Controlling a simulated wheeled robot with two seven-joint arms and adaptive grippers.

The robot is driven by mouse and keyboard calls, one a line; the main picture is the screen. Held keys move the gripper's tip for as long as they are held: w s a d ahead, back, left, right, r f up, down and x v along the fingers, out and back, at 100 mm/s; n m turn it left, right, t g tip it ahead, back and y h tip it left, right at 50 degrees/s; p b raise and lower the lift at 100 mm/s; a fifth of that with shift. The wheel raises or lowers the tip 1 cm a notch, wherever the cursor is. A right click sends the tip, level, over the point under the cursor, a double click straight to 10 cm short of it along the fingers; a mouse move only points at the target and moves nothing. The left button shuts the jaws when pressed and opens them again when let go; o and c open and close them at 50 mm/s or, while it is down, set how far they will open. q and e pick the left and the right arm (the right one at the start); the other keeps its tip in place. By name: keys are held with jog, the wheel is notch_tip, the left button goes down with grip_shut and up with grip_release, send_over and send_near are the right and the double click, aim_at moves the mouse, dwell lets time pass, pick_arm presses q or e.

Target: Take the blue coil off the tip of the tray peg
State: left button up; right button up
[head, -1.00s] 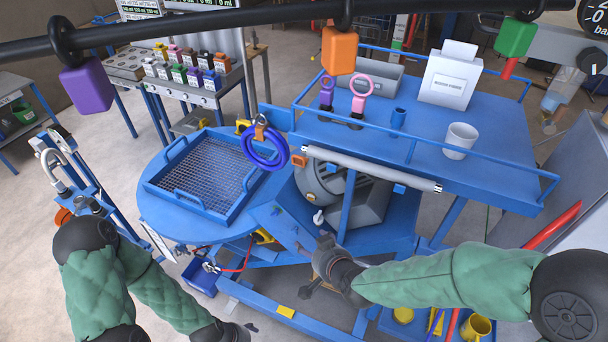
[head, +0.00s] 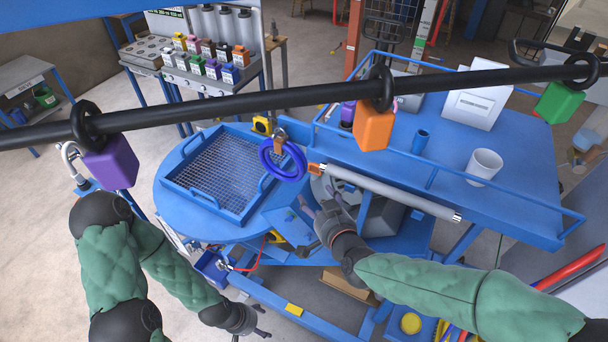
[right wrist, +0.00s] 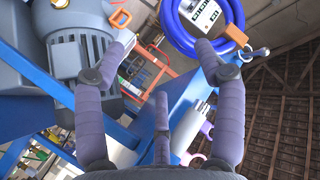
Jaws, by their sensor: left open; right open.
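The blue coil (head: 264,164) hangs at the right rim of the blue mesh tray (head: 181,190), with an orange-brown band at its top. In the right wrist view, the coil (right wrist: 169,22) is at the top, with an orange piece (right wrist: 236,33) and a silver peg end (right wrist: 259,53) beside it. How the coil sits on the peg is unclear. My right gripper (head: 318,202) is open and empty, below and right of the coil, apart from it. In its wrist view the fingers (right wrist: 165,45) are spread below the coil. My left gripper (head: 257,332) is open and empty at the bottom, far from the coil.
A black bar with purple (head: 110,162), orange (head: 373,126) and green (head: 559,103) blocks crosses the head view. A grey roller (head: 390,191) lies along the blue shelf's edge, right of the coil. A grey motor (right wrist: 75,30) shows beside my right fingers.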

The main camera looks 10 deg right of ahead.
aim_at(303, 173)
jog(key=w, duration=0.3)
jog(key=w+a, duration=0.1)
jog(key=w, duration=0.3)
jog(key=w+a+f+p, duration=0.1)
jog(key=w, duration=0.2)
jog(key=shift+w+a+f, duration=0.1)
jog(key=shift+w, duration=0.3)
jog(key=shift+x, duration=0.9)
grip_shut()
jog(key=c, duration=1)
grip_release()
jog(key=shift+w, duration=0.1)
grip_shut()
